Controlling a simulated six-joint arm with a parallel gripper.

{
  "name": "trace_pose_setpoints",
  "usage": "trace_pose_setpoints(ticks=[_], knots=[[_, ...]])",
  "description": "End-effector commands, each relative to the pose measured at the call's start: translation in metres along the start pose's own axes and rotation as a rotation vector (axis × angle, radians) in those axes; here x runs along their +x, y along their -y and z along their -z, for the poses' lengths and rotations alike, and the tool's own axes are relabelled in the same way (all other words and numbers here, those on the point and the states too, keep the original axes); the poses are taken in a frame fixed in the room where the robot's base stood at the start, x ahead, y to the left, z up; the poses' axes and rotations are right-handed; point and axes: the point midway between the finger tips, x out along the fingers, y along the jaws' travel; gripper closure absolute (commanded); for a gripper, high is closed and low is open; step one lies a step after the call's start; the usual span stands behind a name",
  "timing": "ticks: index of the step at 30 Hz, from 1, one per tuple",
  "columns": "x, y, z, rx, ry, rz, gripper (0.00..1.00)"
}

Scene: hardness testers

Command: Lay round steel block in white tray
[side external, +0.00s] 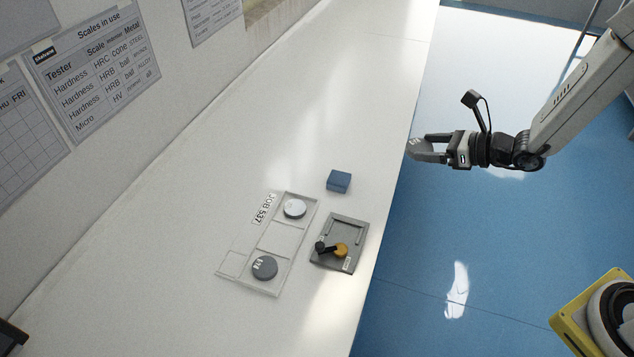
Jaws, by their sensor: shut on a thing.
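My gripper (422,148) is at the upper right, past the bench's right edge and well away from the white tray. It is shut on a grey block (413,143) with a pale marking; the fingers hide much of it, so its full shape is unclear. The white tray (240,257) lies on the bench with several recesses.
A blue box (338,181) stands beyond the tray. A grey fixture (326,259) with an orange disc (341,250) and a black knob (320,246) lies right of the tray. A label reading JOB 537 (265,208) is beside the tray. The far bench is clear.

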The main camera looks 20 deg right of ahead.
Motion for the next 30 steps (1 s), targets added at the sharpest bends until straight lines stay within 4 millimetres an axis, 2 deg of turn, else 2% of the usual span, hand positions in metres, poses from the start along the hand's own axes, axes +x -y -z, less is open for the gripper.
trace_pose_setpoints(ticks=[7, 14, 18, 24, 30], knots=[[0.022, -0.068, 0.018, -0.060, -0.003, -0.160, 1.00], [0.032, -0.141, 0.040, -0.130, -0.002, -0.327, 1.00], [0.030, -0.184, 0.055, -0.171, -0.002, -0.424, 1.00], [0.021, -0.237, 0.076, -0.225, 0.000, -0.549, 1.00], [0.011, -0.268, 0.090, -0.261, 0.004, -0.627, 1.00]])
